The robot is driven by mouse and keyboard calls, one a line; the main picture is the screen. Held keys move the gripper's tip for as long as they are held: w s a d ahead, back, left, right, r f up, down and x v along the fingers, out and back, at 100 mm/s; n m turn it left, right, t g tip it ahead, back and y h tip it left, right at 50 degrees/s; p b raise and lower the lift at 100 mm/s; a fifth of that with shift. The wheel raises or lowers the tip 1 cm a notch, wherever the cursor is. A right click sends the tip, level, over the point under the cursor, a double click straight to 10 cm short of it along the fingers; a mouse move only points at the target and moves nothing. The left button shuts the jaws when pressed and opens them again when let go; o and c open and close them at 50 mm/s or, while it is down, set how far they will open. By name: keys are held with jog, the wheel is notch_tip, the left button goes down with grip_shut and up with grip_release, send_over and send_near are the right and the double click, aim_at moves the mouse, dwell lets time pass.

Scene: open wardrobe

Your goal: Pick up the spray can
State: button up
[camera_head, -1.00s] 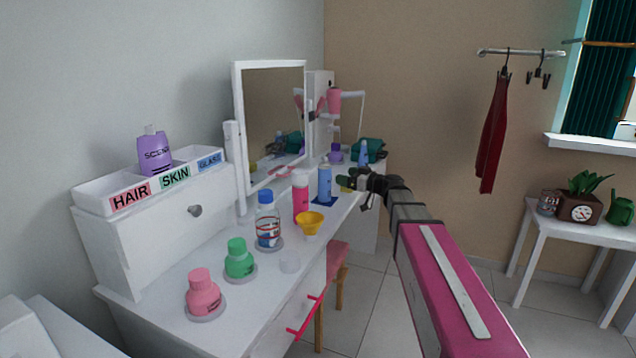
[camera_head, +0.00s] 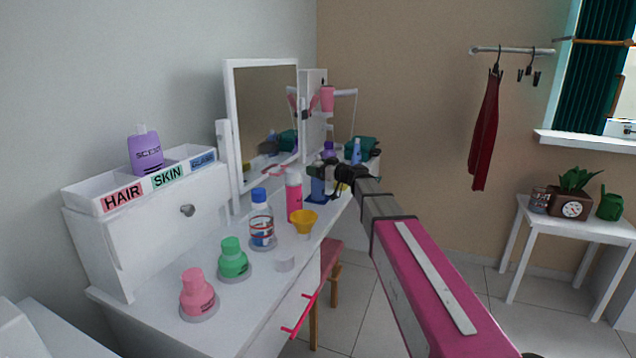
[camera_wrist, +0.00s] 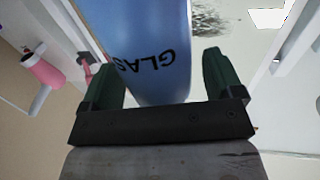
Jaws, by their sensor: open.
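A blue can (camera_head: 317,187) stands upright on a dark blue mat (camera_head: 311,200) on the white dressing table. In the wrist view the blue can (camera_wrist: 145,30) is large and close, with "GLAS…" lettering on its side. My gripper (camera_head: 328,168) is at the can's upper part and hides some of it. In the wrist view my gripper's (camera_wrist: 160,72) two green fingers stand apart, one on each side of the can. A small gap shows beside the right finger; contact on the left cannot be told.
A pink can (camera_head: 293,197), a yellow funnel (camera_head: 302,222) and a blue-capped bottle (camera_head: 261,222) stand nearer on the table (camera_head: 262,287). A mirror (camera_head: 265,115) rises behind. A blue bottle (camera_head: 357,153) and a green object (camera_head: 362,147) stand beyond my gripper.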

jog(key=c, duration=1.6)
